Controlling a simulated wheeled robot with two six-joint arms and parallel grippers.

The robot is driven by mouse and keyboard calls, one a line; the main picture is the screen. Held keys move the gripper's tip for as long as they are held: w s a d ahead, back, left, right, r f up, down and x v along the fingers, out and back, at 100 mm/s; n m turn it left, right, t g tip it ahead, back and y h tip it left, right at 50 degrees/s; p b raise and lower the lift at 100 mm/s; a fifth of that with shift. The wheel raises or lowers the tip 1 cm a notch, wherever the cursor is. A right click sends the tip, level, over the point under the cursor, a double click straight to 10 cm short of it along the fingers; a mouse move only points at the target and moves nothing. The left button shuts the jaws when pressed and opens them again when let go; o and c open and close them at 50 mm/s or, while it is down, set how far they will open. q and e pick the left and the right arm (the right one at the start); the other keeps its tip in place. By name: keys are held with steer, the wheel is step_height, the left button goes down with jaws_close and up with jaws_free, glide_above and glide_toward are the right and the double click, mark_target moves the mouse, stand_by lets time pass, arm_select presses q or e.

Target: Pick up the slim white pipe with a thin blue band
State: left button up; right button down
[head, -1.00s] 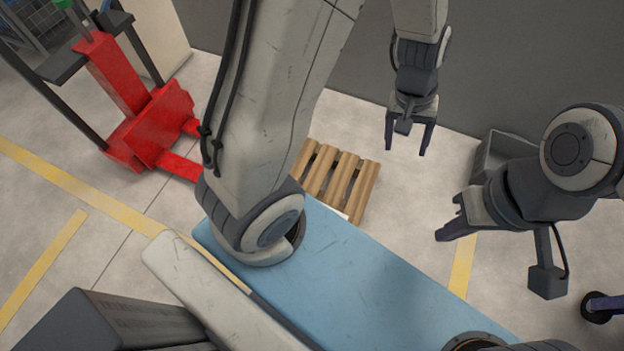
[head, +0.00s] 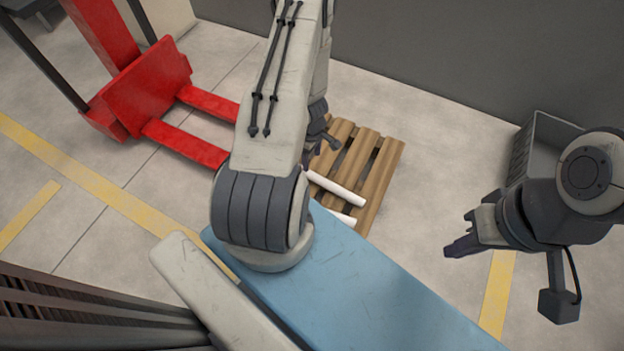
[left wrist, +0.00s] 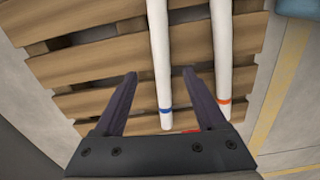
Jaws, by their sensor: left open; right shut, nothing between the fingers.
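In the left wrist view, a slim white pipe with a thin blue band (left wrist: 161,60) lies on a wooden pallet (left wrist: 95,65). Its banded end shows between the fingers of my left gripper (left wrist: 159,75), which is open and empty. I cannot tell the height gap. A white pipe with an orange band (left wrist: 222,60) lies to its right, outside the fingers. In the head view, two white pipes show on the pallet (head: 385,165), partly hidden, with no bands visible. My left gripper (head: 326,140) is mostly hidden behind my arm there. My right gripper (head: 460,247) is shut and empty.
A red pallet truck (head: 140,90) stands at the left, its forks pointing toward the pallet. A grey crate (head: 545,145) sits on the floor at the right by the wall. Floor is clear between pallet and crate.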

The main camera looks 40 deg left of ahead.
arm_select(q)
step_height(320, 180, down, 4)
steer(key=b, duration=0.3)
steer(key=shift+d+f+b, duration=0.1)
steer(key=shift+f+b, duration=0.1)
steer(key=shift+b, duration=0.15)
steer(key=f+b, duration=0.2)
steer(key=b, duration=0.1)
steer(key=f+b, duration=0.3)
steer(key=shift+s+d+f, duration=0.1)
steer(key=shift+d, duration=0.1)
jaws_close()
